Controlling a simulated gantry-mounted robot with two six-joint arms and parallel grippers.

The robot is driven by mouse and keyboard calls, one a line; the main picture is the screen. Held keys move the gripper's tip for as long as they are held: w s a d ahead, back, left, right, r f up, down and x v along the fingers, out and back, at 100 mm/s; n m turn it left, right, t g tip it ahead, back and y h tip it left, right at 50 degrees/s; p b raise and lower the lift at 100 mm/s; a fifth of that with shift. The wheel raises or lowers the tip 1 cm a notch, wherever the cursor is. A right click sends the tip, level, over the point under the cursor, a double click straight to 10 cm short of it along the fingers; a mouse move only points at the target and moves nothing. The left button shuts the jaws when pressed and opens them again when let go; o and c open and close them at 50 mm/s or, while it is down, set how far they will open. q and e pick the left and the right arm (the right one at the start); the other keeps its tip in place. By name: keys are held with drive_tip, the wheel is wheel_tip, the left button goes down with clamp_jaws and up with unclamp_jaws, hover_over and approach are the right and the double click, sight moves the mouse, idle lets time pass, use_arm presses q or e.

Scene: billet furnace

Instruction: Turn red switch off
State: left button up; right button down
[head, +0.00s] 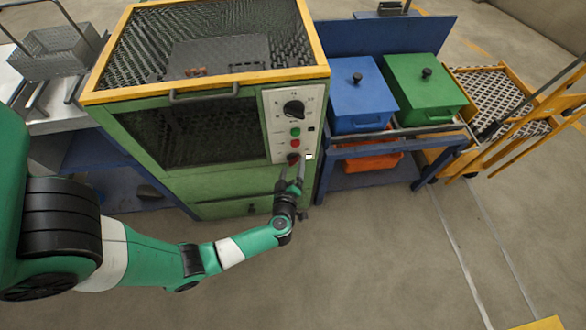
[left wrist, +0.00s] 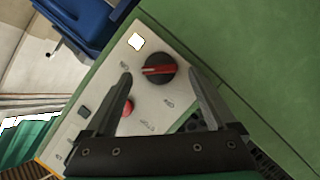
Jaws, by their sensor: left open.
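The red switch (left wrist: 158,69) is a round black knob with a red bar, on the furnace's pale control panel (left wrist: 147,105). In the left wrist view its bar lies nearly level across the picture. My left gripper (head: 293,167) is open in front of the panel. Its two fingers stand on either side of the knob in the left wrist view, with gaps between; I cannot tell how far off the panel the tips are. In the head view the switch (head: 293,158) is small and partly covered by the fingers. My right gripper is not in view.
A lit white square (left wrist: 136,42) sits beside the switch. A red button (head: 295,143), a green button (head: 295,131) and a black dial (head: 294,108) are above it on the panel. A blue box (head: 358,95) and a green box (head: 424,88) stand right of the furnace (head: 185,180).

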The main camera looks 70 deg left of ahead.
use_arm(q)
drive_tip(key=shift+x, duration=0.95)
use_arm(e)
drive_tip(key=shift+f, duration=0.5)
use_arm(q)
drive_tip(key=c, duration=1.4)
